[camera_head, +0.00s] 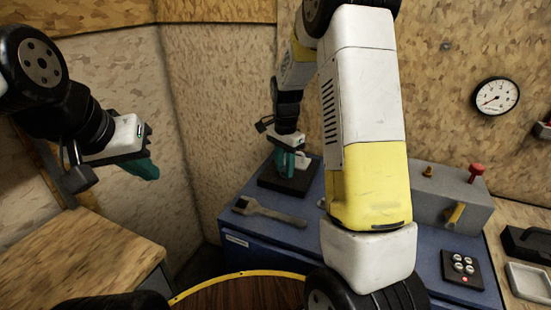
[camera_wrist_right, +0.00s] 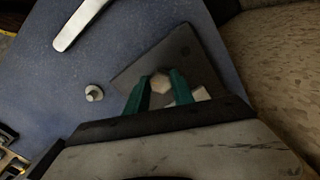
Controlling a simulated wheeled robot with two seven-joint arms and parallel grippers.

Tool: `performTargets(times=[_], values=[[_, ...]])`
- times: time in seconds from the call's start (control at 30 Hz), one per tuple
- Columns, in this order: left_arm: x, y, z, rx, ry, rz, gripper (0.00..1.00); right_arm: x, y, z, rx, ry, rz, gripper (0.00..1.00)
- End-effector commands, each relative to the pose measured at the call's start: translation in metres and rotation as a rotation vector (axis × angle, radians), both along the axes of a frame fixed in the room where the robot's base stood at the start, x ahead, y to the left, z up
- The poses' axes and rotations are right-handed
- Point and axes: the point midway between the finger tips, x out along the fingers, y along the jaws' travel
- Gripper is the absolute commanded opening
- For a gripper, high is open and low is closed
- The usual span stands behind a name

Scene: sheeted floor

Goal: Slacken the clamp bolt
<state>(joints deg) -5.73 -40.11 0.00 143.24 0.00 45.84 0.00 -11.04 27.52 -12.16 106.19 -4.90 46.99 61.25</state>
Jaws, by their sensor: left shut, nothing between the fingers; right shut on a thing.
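The clamp bolt (camera_wrist_right: 160,83) has a pale hex head over a dark plate (camera_wrist_right: 190,50). In the right wrist view its head sits between the teal fingertips of my right gripper (camera_wrist_right: 160,88), which is shut on it. In the head view my right gripper (camera_head: 285,164) points down over the dark plate (camera_head: 290,183) on the blue bench; the bolt is hidden there. A grey wrench (camera_head: 268,211) lies on the bench in front of the plate. My left gripper (camera_head: 142,168) is shut and empty, raised at the left.
A small round metal fitting (camera_wrist_right: 94,92) stands on the bench near the plate. A grey box (camera_head: 448,195) with a red knob (camera_head: 476,171) and a button panel (camera_head: 462,268) stand to the right. A gauge (camera_head: 495,96) hangs on the wall. A wooden tabletop (camera_head: 75,255) is at left.

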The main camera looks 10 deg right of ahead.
Motion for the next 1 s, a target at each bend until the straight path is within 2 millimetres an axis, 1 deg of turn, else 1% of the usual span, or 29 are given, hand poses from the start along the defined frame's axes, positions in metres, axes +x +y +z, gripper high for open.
performTargets(times=[1.0], values=[[0.0,0.0,0.0,0.0,0.0,0.0,0.0,-0.0007,-0.0033,0.0011,-0.001,-0.003,0.965,0.0]])
